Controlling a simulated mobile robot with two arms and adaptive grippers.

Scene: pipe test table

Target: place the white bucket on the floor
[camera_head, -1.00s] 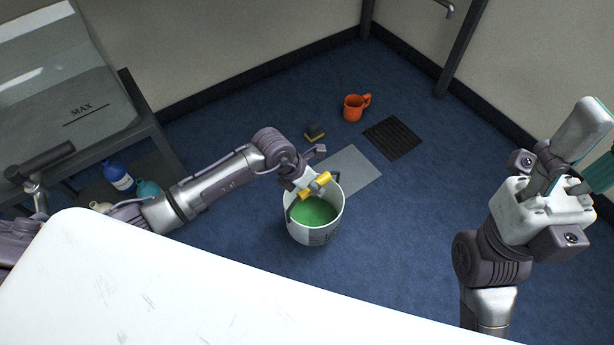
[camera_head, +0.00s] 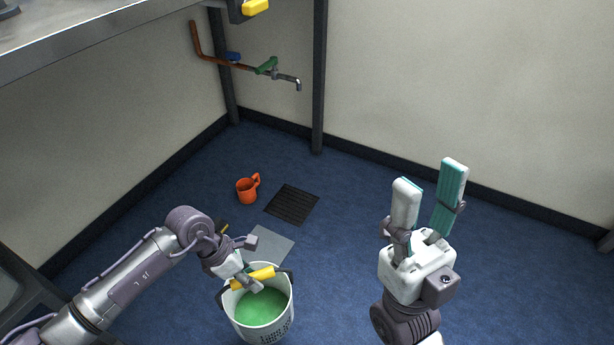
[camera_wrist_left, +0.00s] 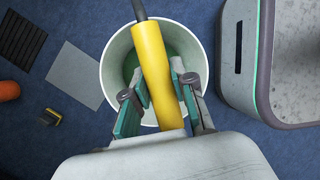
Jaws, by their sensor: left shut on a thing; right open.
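The white bucket (camera_head: 238,318) has green contents and hangs from its yellow handle grip (camera_head: 254,278). My left gripper (camera_head: 250,282) is shut on that yellow grip, above the bucket's opening. In the left wrist view the yellow grip (camera_wrist_left: 153,65) lies between the fingers, and the bucket's rim (camera_wrist_left: 108,62) shows behind it. I cannot tell how high the bucket's bottom is above the blue floor (camera_head: 345,215). My right gripper (camera_head: 428,200) is open and empty, pointing up at the right.
An orange mug (camera_head: 246,191), a black grate (camera_head: 292,204) and a grey mat (camera_head: 268,246) lie on the floor beyond the bucket. A tap (camera_head: 290,80) on a copper pipe (camera_head: 210,58) is at the wall. The floor at centre and right is clear.

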